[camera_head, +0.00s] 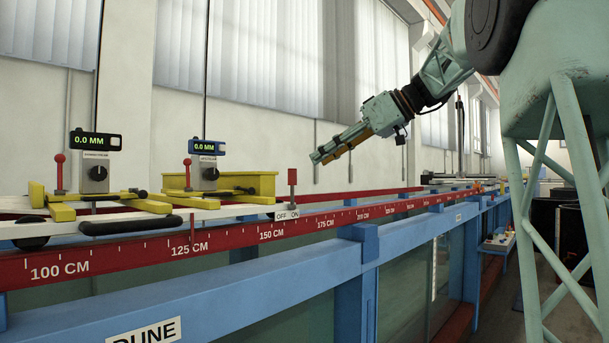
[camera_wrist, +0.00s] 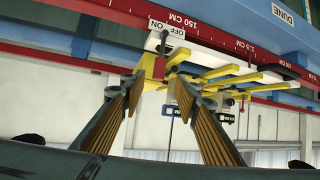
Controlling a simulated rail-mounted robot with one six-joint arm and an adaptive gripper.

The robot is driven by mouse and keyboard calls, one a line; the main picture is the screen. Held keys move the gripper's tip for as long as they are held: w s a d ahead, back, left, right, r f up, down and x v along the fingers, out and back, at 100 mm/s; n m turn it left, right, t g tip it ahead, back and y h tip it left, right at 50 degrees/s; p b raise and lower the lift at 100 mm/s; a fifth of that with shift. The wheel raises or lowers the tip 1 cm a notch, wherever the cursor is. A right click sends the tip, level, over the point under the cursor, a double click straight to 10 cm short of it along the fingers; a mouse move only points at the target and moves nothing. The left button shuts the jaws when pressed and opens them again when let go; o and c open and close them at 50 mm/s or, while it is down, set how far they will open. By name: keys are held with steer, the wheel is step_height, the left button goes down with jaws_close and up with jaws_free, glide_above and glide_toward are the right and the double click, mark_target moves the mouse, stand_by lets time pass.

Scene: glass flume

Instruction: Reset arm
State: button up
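My gripper (camera_head: 322,155) is raised in the air above the flume rail, pointing left and slightly down in the head view. In the wrist view my gripper (camera_wrist: 158,84) shows two ribbed fingers, spread apart with nothing between them. Beyond the fingertips in the wrist view is the white carriage (camera_wrist: 161,43) with its OFF/ON plate. In the head view the carriage (camera_head: 225,212) stands on the rails to the left, apart from my gripper. A red switch (camera_head: 292,181) stands upright by the OFF/ON plate (camera_head: 287,215).
Two gauges (camera_head: 95,170) (camera_head: 209,168) on yellow mounts both read 0.0 MM. The red scale rail (camera_head: 220,236) runs along the blue flume frame (camera_head: 372,240). Windows (camera_head: 265,60) line the wall behind. Air around my gripper is clear.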

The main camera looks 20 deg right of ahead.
steer(key=s+a+f+m+g+h, duration=0.1)
steer(key=s+a+f+g+h, duration=0.1)
steer(key=s+a+f, duration=0.7)
steer(key=s+a+f+m+g+h, duration=0.1)
steer(key=s+a+f+g, duration=0.2)
steer(key=s+a+f, duration=0.6)
steer(key=s+a+f+m+h, duration=0.1)
steer(key=s+f+m, duration=0.1)
steer(key=s+f, duration=0.5)
steer(key=s+a+f+m+h, duration=0.1)
steer(key=s+f, duration=0.6)
steer(key=s, duration=0.8)
steer(key=s+a+f+m+h, duration=0.1)
steer(key=s+f+m+h, duration=0.1)
steer(key=s+f, duration=0.5)
steer(key=s, duration=0.4)
steer(key=shift+f+m+g+h, duration=0.3)
steer(key=shift+m, duration=0.1)
